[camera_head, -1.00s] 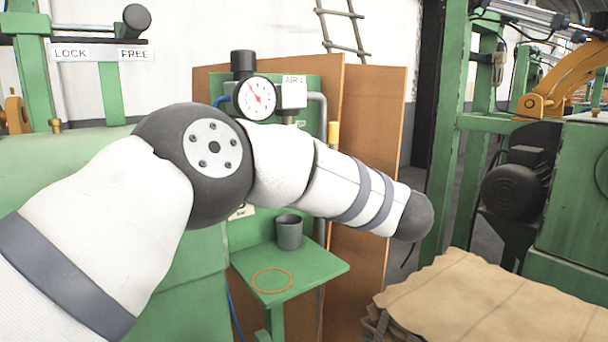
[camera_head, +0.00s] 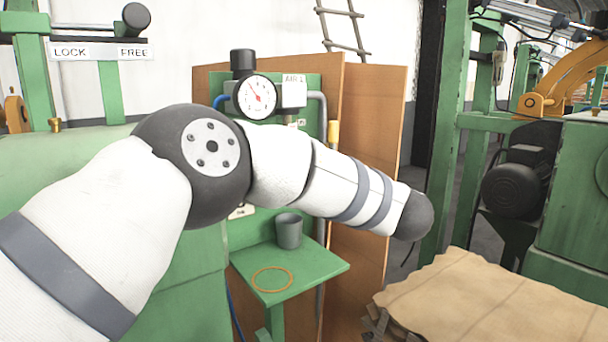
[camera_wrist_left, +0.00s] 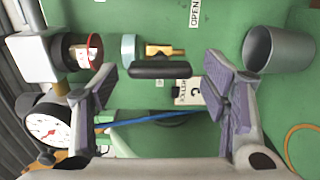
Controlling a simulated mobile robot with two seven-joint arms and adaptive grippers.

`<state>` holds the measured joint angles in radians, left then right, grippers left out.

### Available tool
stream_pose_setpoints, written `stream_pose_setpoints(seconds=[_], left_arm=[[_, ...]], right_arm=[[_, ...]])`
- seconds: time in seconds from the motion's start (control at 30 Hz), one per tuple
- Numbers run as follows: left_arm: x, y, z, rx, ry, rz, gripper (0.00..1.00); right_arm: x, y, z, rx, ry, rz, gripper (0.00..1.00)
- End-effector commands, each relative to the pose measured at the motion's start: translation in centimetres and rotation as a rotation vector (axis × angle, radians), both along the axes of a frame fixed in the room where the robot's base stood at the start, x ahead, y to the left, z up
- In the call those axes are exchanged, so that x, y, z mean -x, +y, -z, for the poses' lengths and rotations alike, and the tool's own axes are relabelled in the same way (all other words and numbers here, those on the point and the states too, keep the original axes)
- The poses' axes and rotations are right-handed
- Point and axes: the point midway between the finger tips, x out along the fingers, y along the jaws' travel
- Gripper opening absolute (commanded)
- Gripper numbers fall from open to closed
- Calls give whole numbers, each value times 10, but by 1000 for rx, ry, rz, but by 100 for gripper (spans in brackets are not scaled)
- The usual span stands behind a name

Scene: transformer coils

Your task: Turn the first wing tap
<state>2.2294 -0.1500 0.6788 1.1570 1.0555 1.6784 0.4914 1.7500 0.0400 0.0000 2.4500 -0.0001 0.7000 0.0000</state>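In the left wrist view, a tap with a black bar-shaped wing handle (camera_wrist_left: 160,69) and a brass body (camera_wrist_left: 163,49) sits on the green panel. My left gripper (camera_wrist_left: 160,66) is open, with one grey finger on each side of the handle. I see gaps between the handle and both fingers; nothing is held. In the head view, my left arm crosses in front of the panel and hides the tap and gripper. My right gripper is in neither view.
A pressure gauge (camera_head: 256,97) is on the panel, also in the wrist view (camera_wrist_left: 45,130). A grey cup (camera_head: 289,231) and an orange ring (camera_head: 272,280) rest on a green shelf (camera_head: 318,266). Stacked brown sheets (camera_head: 490,305) lie at right.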

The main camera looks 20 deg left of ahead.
Motion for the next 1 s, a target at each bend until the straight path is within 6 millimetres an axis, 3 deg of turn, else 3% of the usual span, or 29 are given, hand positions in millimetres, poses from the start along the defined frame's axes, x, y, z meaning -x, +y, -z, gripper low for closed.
stream_pose_setpoints(seconds=[0.27,0.7,1.0], left_arm=[[2,-3,0,-1,1,1,68],[64,-83,0,-1,-1,3,68],[74,-95,0,-1,1,0,68]], right_arm=[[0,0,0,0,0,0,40],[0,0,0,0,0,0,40],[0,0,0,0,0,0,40]])
